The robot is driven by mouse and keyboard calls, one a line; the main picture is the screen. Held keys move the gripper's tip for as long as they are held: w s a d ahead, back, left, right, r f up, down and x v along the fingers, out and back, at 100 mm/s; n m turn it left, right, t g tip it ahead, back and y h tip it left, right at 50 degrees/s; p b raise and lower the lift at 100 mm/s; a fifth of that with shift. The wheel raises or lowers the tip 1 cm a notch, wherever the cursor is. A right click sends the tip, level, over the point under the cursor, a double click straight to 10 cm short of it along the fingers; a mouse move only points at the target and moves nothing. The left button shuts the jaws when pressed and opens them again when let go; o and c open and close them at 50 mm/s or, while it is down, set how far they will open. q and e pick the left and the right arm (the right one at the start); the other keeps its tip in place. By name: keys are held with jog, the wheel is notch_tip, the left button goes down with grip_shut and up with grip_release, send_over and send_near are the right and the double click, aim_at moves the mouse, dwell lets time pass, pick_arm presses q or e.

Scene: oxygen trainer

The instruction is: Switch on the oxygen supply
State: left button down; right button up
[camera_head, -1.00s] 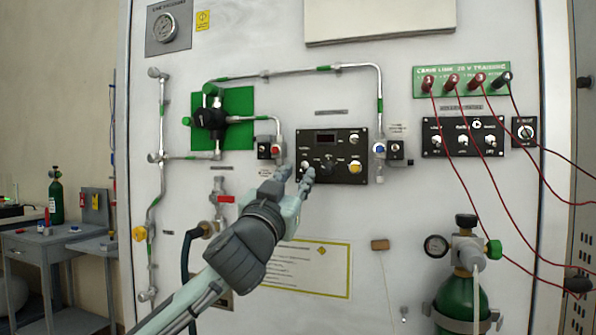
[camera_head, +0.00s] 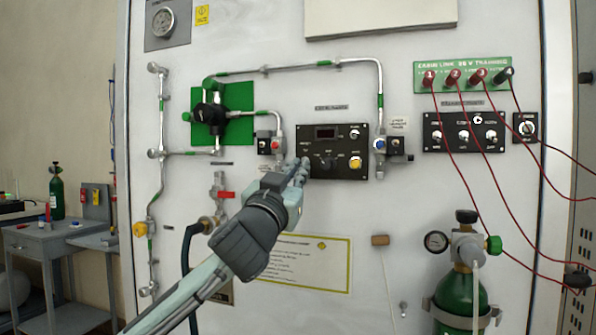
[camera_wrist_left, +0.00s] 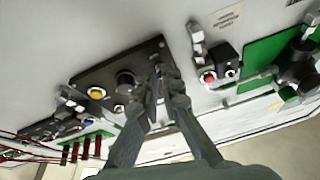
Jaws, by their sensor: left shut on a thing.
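The black control panel (camera_head: 347,171) on the white wall board has a small display (camera_head: 325,133), a dark round knob (camera_head: 326,163) and a yellow button (camera_head: 355,163). The wrist view shows the same panel (camera_wrist_left: 85,77) upside down. My left gripper (camera_head: 302,168) is at the panel's lower left corner. Its fingers are close together, shut on a small switch there that they mostly hide. In the wrist view the fingertips (camera_wrist_left: 163,72) meet at the panel's edge, beside the knob. My right gripper is not in view.
A box with a red button (camera_head: 276,145) is just left of the panel, below pipes and a green plate (camera_head: 237,103). A green oxygen cylinder (camera_head: 463,298) stands lower right. Red cables (camera_head: 468,130) hang at the right.

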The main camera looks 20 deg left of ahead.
pick_arm(q)
jog(key=shift+r, duration=0.15)
notch_tip(320, 180, up, 2)
jog(key=g, duration=0.7)
jog(key=shift+s+d+r+p, duration=0.1)
jog(key=shift+s+r+p, duration=0.05)
jog(key=shift+r+p, duration=0.15)
jog(key=shift+w+r+g, duration=0.1)
jog(key=shift+r+g, duration=0.1)
jog(key=shift+g, duration=0.5)
jog(key=shift+w+r+g, duration=0.1)
jog(key=shift+r+g, duration=0.1)
jog(key=shift+g, duration=0.5)
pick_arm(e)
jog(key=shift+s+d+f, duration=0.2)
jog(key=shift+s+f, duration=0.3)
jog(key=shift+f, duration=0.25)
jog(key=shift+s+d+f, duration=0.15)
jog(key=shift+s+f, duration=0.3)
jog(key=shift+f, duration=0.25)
pick_arm(q)
jog(key=c, duration=1.7)
grip_release()
